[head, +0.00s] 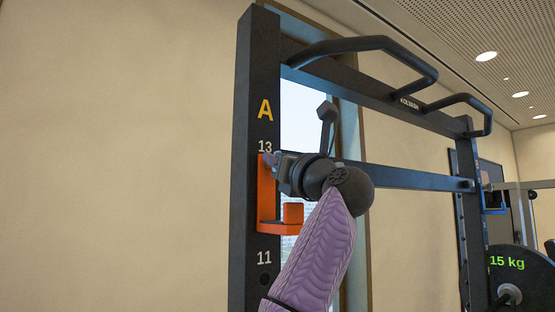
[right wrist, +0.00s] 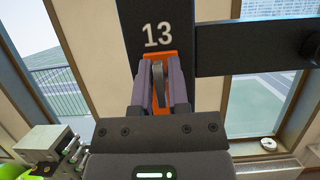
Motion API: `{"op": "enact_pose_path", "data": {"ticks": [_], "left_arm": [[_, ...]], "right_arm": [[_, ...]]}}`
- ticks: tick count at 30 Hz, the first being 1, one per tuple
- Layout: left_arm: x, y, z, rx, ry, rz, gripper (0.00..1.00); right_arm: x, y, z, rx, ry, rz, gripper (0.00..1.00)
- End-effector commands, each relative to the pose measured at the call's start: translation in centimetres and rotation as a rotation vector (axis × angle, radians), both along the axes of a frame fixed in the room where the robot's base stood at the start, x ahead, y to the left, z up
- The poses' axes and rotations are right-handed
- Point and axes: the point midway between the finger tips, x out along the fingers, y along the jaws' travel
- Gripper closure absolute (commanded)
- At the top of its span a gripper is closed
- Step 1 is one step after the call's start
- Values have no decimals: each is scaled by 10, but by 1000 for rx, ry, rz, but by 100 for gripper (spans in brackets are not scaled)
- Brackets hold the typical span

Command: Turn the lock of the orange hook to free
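The orange hook (head: 266,195) sits on the black rack upright (head: 255,90), between the numbers 13 and 11, with its orange arm jutting out at the bottom. My right gripper (head: 270,160) is at the hook's top end, just under the 13. In the right wrist view the hook's orange plate (right wrist: 172,58) shows behind the fingers. The grey lock lever (right wrist: 158,84) stands upright between the two purple-grey fingers of my right gripper (right wrist: 160,80), which look closed on its sides. In the head view my gripper hides the lock. My left gripper is not in view.
A black crossbar (head: 410,178) runs right from the upright, close behind my right wrist. Black pull-up handles (head: 370,43) are above. A 15 kg plate (head: 515,275) is at the lower right. Room is free left of the upright.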

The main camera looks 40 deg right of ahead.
Motion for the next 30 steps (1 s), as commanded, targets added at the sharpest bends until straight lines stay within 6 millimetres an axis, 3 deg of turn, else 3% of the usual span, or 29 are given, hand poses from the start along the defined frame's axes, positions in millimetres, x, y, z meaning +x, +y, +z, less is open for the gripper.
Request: {"op": "enact_pose_path", "data": {"ticks": [14,30], "left_arm": [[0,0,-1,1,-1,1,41],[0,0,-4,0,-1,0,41]], "right_arm": [[-1,0,0,-59,5,-2,100],[-1,1,0,-510,56,-1,100]]}}
